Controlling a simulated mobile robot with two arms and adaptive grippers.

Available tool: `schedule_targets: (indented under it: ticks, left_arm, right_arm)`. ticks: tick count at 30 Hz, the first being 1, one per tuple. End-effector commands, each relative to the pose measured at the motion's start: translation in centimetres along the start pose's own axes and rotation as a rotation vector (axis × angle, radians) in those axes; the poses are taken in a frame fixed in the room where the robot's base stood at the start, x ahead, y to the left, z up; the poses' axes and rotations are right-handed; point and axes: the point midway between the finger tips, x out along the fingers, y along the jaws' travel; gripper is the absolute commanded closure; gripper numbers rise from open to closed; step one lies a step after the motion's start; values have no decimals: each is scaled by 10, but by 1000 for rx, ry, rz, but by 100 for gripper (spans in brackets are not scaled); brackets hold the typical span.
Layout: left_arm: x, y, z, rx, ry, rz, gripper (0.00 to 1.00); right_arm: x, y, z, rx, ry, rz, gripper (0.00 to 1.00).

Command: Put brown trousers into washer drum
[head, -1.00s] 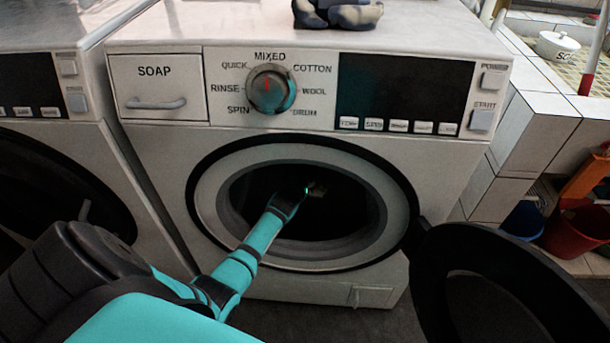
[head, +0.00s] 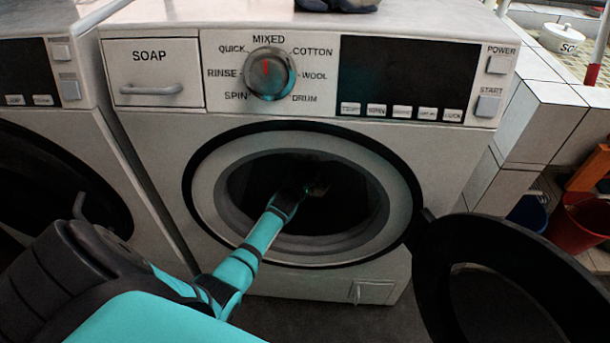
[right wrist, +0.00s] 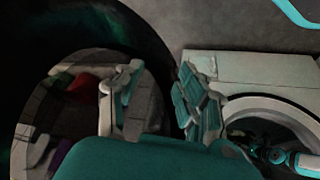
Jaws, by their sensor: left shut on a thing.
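The washer drum (head: 245,190) is dark inside, and its round door (head: 440,250) hangs open at the right. My left arm reaches through the opening. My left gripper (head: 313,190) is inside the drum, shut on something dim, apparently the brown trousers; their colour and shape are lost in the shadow. In the right wrist view my right gripper (right wrist: 158,85) has its two fingers spread apart with nothing between them. The dark door ring (right wrist: 150,40) is close by it, and the washer front with my left arm shows at the right.
A bluish-grey item (head: 338,5) lies on top of the washer. Another washer (head: 60,170) stands close at the left. A red bucket (head: 578,222) and a blue bucket (head: 528,213) stand at the right beside tiled blocks. A white pot (head: 562,37) is behind.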

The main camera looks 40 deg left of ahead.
Motion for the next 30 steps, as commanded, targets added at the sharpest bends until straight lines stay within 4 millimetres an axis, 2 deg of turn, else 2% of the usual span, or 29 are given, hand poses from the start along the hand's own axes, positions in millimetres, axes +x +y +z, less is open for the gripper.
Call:
schedule_targets:
  ticks: [1,2,7,8,20,26,30]
  left_arm:
    - [0,0,-2,0,4,1,96]
    - [0,0,-2,0,4,1,34]
    - [0,0,-1,0,2,0,12]
    - [0,0,-1,0,2,0,10]
    - [-6,0,2,1,-1,0,10]
    - [-33,0,1,2,0,1,10]
    - [-60,0,1,0,0,1,10]
  right_arm:
    - [0,0,0,0,0,0,62]
    - [0,0,0,0,0,0,62]
    - [0,0,0,0,-1,0,62]
    - [0,0,0,0,-1,0,62]
    - [0,0,0,0,-2,0,62]
    - [0,0,0,0,-2,0,62]
    - [0,0,0,0,-1,0,62]
